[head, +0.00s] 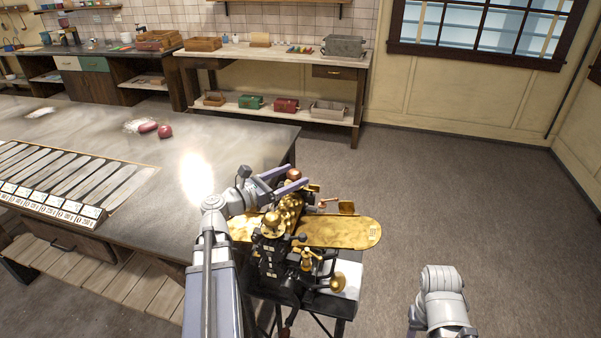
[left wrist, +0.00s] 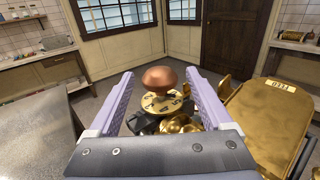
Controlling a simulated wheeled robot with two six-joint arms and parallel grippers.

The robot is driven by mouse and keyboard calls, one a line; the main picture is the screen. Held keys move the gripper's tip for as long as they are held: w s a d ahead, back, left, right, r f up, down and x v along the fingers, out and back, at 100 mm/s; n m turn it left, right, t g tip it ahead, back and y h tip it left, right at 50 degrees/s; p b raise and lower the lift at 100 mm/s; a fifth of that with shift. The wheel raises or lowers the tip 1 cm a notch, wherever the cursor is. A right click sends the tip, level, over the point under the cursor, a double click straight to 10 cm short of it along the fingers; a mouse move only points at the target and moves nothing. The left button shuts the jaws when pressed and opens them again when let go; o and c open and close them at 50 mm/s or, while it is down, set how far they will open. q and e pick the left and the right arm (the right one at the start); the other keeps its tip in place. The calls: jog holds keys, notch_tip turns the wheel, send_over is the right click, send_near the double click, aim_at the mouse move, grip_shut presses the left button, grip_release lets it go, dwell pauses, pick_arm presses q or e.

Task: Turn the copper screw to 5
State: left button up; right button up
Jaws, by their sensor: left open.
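The copper screw (left wrist: 160,76) has a round copper knob above a brass dial (left wrist: 161,103) with dark numerals. I cannot tell which numeral is set. In the head view the copper screw (head: 294,173) is a small knob at the back of the brass machine (head: 275,235). My left gripper (head: 287,184) is open at the knob. In the left wrist view its purple fingers (left wrist: 160,92) stand on either side of the knob with gaps between, not touching it. My right arm shows at lower right, but its gripper does not.
A brass plate (head: 345,232) sticks out to the right of the machine. It also shows in the left wrist view (left wrist: 265,125), labelled "FEED". A grey worktable (head: 90,130) with red lumps (head: 165,132) is at left. The floor at right is clear.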

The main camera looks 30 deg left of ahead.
pick_arm(q)
jog(key=v, duration=0.3)
jog(key=shift+s+a, duration=0.1)
jog(key=shift+s, duration=0.1)
dwell(0.3)
